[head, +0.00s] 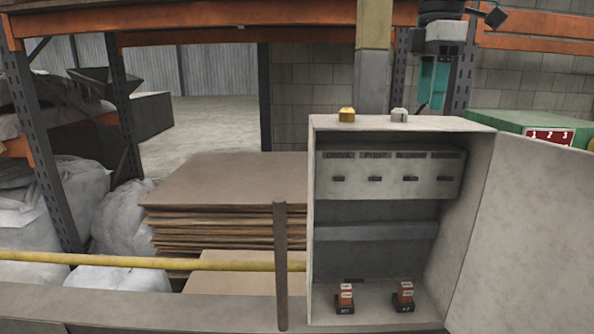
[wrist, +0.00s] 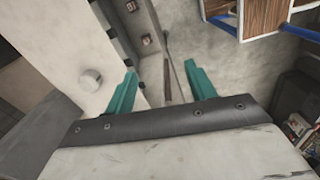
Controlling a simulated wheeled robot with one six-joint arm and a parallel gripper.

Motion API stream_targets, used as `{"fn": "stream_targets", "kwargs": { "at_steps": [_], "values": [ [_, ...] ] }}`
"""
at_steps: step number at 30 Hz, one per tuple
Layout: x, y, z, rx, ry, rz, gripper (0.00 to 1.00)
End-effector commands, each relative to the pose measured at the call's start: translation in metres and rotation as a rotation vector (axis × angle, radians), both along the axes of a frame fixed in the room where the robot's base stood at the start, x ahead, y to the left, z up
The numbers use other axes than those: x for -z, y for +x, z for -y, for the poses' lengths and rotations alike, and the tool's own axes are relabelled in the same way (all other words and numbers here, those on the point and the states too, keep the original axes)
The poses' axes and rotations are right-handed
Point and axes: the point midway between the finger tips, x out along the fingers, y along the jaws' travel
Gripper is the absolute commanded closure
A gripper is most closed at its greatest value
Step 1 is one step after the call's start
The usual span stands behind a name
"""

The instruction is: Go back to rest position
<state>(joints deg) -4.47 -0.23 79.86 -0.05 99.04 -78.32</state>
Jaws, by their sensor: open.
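My gripper (head: 434,88) hangs at the upper right of the head view, fingers pointing down, above and behind the top of the grey cabinet (head: 330,215). In the wrist view, the two teal fingers of my gripper (wrist: 160,68) stand wide apart with nothing between them. The gripper is open and empty. The cabinet is also seen from above in the wrist view (wrist: 65,45), with its front open.
The cabinet door (head: 530,235) stands open to the right.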

Motion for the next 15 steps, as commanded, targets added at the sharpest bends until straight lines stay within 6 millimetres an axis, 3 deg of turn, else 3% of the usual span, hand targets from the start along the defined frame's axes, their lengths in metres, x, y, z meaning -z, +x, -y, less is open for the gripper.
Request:
{"fn": "stream_targets", "kwargs": {
  "at_steps": [5,8,11,15],
  "values": [
    [0.033,-0.014,0.004,0.246,0.004,-0.003,0.45],
    [0.058,-0.032,0.007,0.434,0.008,-0.003,0.45],
    [0.093,-0.066,0.013,0.687,0.015,0.002,0.45],
    [0.155,-0.134,0.022,1.068,0.034,0.018,0.45]
  ]
}}
